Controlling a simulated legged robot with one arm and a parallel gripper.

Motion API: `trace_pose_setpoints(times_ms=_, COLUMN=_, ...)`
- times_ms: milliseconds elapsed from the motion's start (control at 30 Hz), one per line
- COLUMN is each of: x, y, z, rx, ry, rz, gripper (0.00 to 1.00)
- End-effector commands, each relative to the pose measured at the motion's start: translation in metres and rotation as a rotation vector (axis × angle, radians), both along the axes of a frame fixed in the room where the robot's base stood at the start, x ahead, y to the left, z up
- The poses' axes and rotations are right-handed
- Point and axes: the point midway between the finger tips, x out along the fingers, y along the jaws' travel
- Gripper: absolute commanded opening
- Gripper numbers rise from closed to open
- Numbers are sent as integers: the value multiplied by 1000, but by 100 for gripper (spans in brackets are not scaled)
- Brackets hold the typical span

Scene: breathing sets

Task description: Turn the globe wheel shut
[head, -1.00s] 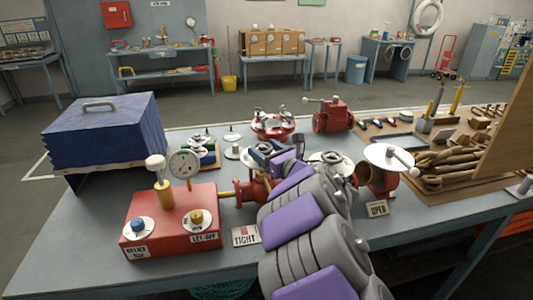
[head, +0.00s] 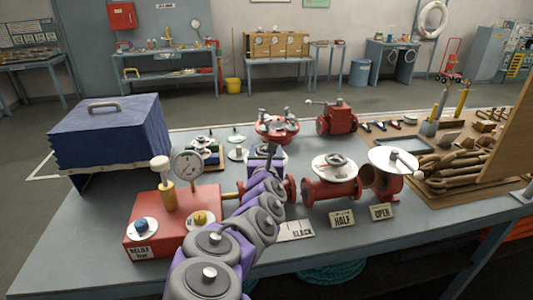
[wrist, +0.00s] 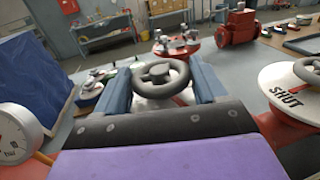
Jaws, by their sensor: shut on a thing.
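The globe wheel (wrist: 160,76) is a dark round handwheel with a central hub, above a pale disc in the wrist view. My gripper (wrist: 163,88) has its two blue-grey fingers on either side of the wheel and is shut on it. In the head view my gripper (head: 264,155) is at the red valve beside the red gauge box, and my arm hides the wheel and most of that valve's body (head: 290,187). Any marking on the disc under the held wheel cannot be read.
A red valve with a white disc (head: 336,168) stands close on the right; its disc reads SHUT in the wrist view (wrist: 289,92). The gauge (head: 187,168) and blue cover (head: 108,130) are left. Signs HALF (head: 342,219) and OPEN (head: 382,212) stand in front.

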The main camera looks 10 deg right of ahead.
Motion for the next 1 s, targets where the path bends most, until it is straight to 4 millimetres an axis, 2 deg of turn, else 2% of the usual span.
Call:
trace_pose_setpoints(times_ms=700, x=1, y=3, z=1, rx=-3, ry=-2, rz=-44, gripper=40)
trace_pose_setpoints(times_ms=733, x=1, y=3, z=1, rx=-3, ry=-2, rz=-44, gripper=72)
trace_pose_setpoints(times_ms=1000, x=0, y=2, z=1, rx=-3, ry=-2, rz=-46, gripper=96)
